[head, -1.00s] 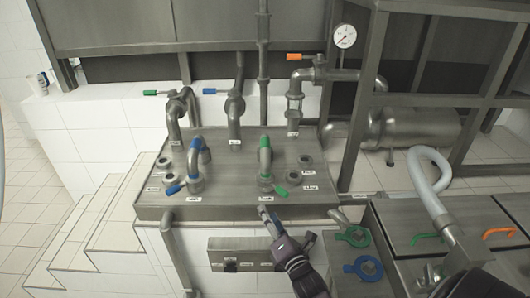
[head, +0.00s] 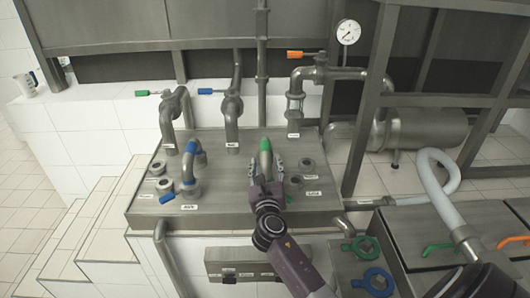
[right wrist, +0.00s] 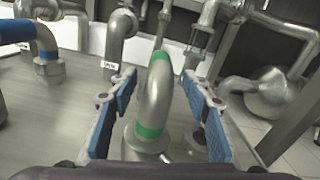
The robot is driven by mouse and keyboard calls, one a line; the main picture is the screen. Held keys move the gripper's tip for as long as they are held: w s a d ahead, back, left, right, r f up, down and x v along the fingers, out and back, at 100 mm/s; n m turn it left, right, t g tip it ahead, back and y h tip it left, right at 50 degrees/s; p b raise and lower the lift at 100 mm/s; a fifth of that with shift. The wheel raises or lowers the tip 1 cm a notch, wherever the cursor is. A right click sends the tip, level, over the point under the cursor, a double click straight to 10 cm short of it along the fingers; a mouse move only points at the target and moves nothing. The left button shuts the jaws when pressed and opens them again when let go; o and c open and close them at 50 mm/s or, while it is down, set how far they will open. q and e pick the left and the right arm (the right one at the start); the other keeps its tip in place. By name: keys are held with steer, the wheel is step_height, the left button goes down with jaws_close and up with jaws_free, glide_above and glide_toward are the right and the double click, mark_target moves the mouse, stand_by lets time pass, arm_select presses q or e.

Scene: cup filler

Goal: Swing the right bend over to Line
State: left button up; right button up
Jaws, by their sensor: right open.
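The right bend (head: 265,151) is a grey curved pipe with green bands, standing on the metal panel (head: 150,209). In the right wrist view, the bend (right wrist: 157,95) rises between the blue-padded fingers of my right gripper (right wrist: 160,82). Those fingers are open, one on each side, with a gap to the pipe on both sides. The small port labels are too blurred to read surely. My left gripper is not in view.
A blue-banded bend (head: 190,165) with a blue handle stands to the left on the panel. An open port (head: 307,165) lies right of my gripper. Fixed pipes with a gauge (head: 348,33) rise behind. A white hose (head: 440,172) and green and blue rings lie right.

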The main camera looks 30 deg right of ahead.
mark_target(265, 153)
steer(key=x, duration=0.6)
steer(key=shift+c, duration=0.2)
jaws_close()
